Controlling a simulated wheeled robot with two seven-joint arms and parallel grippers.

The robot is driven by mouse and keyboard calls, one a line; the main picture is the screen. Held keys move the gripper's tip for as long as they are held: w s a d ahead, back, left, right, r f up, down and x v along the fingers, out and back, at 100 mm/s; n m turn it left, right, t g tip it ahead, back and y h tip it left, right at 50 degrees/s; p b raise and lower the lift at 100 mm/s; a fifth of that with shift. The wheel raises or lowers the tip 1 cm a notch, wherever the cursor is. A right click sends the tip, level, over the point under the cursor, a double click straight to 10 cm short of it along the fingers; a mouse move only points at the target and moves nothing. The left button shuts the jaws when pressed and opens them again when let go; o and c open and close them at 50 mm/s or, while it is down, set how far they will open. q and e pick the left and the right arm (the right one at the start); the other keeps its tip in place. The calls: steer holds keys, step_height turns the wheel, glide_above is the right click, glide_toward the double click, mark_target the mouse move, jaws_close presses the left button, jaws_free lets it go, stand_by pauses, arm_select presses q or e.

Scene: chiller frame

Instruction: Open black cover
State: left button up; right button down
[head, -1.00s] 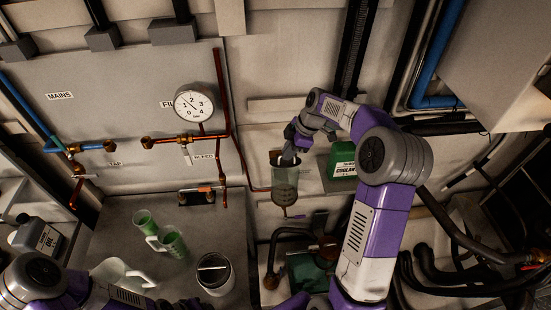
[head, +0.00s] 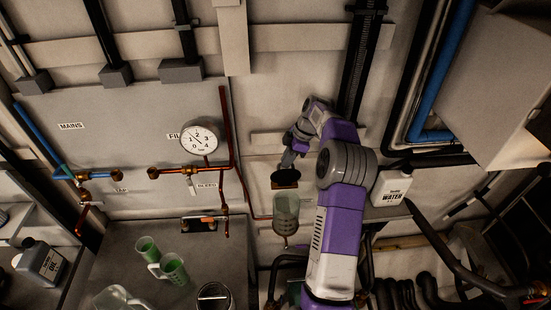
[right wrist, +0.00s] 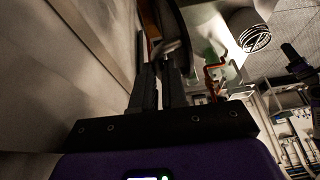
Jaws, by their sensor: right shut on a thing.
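The black cover (head: 285,176) is a dark disc with a brown lower rim in the head view. It is just above the mouth of a clear cylindrical vessel (head: 286,212) mounted on the wall. I cannot tell whether the cover still touches the vessel. My right gripper (head: 287,165) is shut on the cover from above. In the right wrist view, the fingers of my right gripper (right wrist: 168,55) are closed together at a dark, rounded edge of the cover (right wrist: 172,18). My left gripper is not in view.
A pressure gauge (head: 200,138) and copper pipes (head: 229,150) are on the wall to the left. A white WATER container (head: 391,186) stands right of my arm. Green cups (head: 174,270) and a metal can (head: 214,297) stand on the lower left bench (head: 130,235).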

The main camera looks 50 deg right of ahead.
steer(key=shift+s+f, duration=0.2)
steer(key=shift+f, duration=0.55)
steer(key=c, duration=1.4)
jaws_free()
steer(key=shift+d, duration=0.1)
steer(key=shift+o, duration=1.2)
steer(key=shift+w+d+f, duration=0.1)
steer(key=shift+w+d, duration=0.1)
steer(key=shift+w, duration=0.15)
steer(key=shift+a+r, duration=0.1)
steer(key=shift+r, duration=0.1)
steer(key=shift+r, duration=0.1)
steer(key=v, duration=0.7)
steer(key=shift+r, duration=0.15)
